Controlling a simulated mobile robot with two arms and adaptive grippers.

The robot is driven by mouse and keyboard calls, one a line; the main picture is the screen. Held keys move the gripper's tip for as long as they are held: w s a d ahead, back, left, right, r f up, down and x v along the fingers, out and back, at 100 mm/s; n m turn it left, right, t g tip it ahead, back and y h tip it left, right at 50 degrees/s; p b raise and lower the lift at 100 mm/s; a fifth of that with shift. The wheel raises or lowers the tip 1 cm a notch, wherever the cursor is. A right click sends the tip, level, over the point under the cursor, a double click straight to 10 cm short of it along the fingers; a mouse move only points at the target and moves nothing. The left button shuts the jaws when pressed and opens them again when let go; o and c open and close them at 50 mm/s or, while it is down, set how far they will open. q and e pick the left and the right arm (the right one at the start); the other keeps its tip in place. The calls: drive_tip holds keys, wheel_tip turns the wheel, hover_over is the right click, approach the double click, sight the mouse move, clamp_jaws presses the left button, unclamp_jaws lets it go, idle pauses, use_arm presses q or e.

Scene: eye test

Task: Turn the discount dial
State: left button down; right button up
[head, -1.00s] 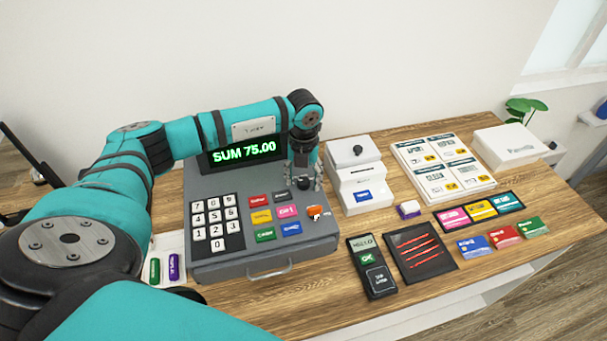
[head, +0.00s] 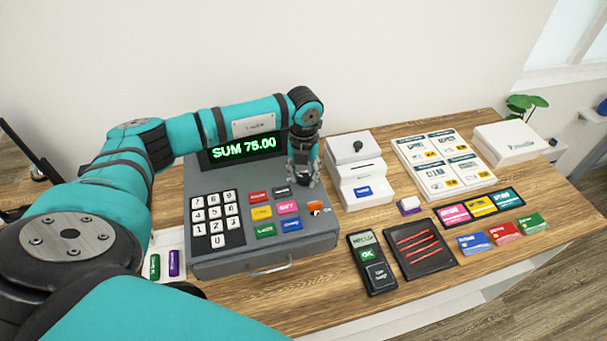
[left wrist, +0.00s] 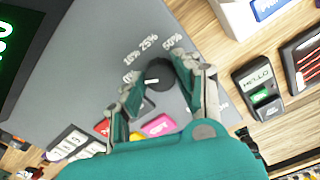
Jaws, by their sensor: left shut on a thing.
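The discount dial (left wrist: 160,73) is a round black knob with a white mark on the grey cash register (head: 208,262). In the left wrist view, printed percent labels, among them 25% and 50%, stand around it. The white mark points to the left, toward the label partly covered by a finger. My left gripper (left wrist: 156,68) is shut on the dial, one finger on each side. My right gripper is not in view.
The register's display (head: 243,148) reads SUM 75.00. Coloured keys and an orange key (head: 314,207) lie close to the gripper. A white printer-like box (head: 362,187) stands just right of the register. A card terminal (head: 371,264) and a black tray (head: 421,262) lie in front.

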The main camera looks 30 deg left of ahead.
sight(304, 177)
use_arm(q)
drive_tip(key=m+b, duration=0.4)
drive_tip(key=b, duration=0.1)
drive_tip(key=shift+w+f+m, duration=0.1)
drive_tip(key=shift+f+m, duration=0.05)
drive_tip(key=shift+m, duration=0.15)
drive_tip(key=shift+m+b, duration=1.3)
drive_tip(key=shift+m, duration=0.1)
drive_tip(key=shift+r, duration=0.2)
drive_tip(key=shift+m, duration=0.3)
drive_tip(key=c, duration=0.9)
unclamp_jaws()
drive_tip(key=shift+c, duration=0.2)
wheel_tip(304, 177, up, 12)
